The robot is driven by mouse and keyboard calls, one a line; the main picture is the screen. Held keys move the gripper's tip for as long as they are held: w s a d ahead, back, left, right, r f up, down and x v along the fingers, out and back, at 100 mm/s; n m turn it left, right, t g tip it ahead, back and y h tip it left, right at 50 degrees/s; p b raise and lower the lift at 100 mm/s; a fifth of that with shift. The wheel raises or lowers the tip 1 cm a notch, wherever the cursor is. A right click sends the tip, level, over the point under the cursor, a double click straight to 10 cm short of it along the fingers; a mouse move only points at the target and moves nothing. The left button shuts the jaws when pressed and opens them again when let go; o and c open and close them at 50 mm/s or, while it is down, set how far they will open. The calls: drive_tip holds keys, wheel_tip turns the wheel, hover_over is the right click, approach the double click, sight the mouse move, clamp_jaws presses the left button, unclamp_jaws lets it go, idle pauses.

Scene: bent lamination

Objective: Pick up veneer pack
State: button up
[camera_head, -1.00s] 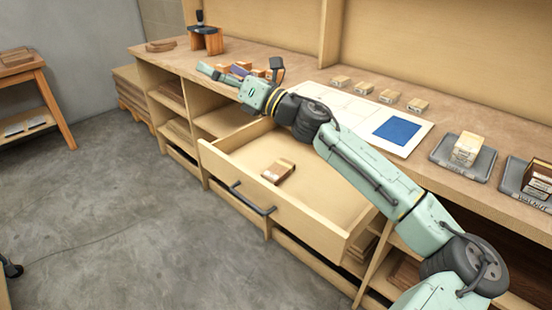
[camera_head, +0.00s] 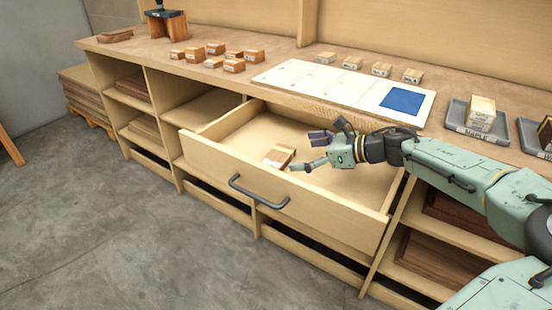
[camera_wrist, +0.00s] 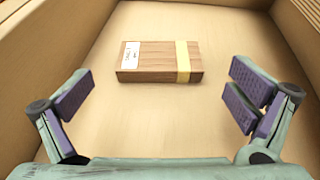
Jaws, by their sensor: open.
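The veneer pack (camera_head: 279,155) is a small brown wooden block lying flat in the open drawer (camera_head: 240,131). In the wrist view the veneer pack (camera_wrist: 158,62) has a white label at its left end and a pale yellow band near its right end. My gripper (camera_head: 315,150) is at the drawer, just right of the pack in the head view. In the wrist view my gripper (camera_wrist: 160,100) is open and empty, its purple-padded fingers spread wider than the pack. The pack lies ahead of the fingers, between their lines and apart from both.
The drawer's front panel (camera_head: 285,195) and side walls enclose the pack. On the bench above are several small wooden blocks (camera_head: 216,57), a white board with a blue square (camera_head: 403,99), and a grey tray (camera_head: 478,122) holding pale blocks. The drawer floor around the pack is clear.

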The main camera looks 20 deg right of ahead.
sight(280, 156)
drive_tip(key=x, duration=0.2)
drive_tip(key=p+x, duration=0.1)
drive_tip(key=x, duration=0.3)
drive_tip(key=shift+w+a+f+p, duration=0.15)
drive_tip(key=shift+f+p, duration=0.2)
drive_tip(key=shift+f, duration=0.1)
drive_tip(key=c, duration=0.9)
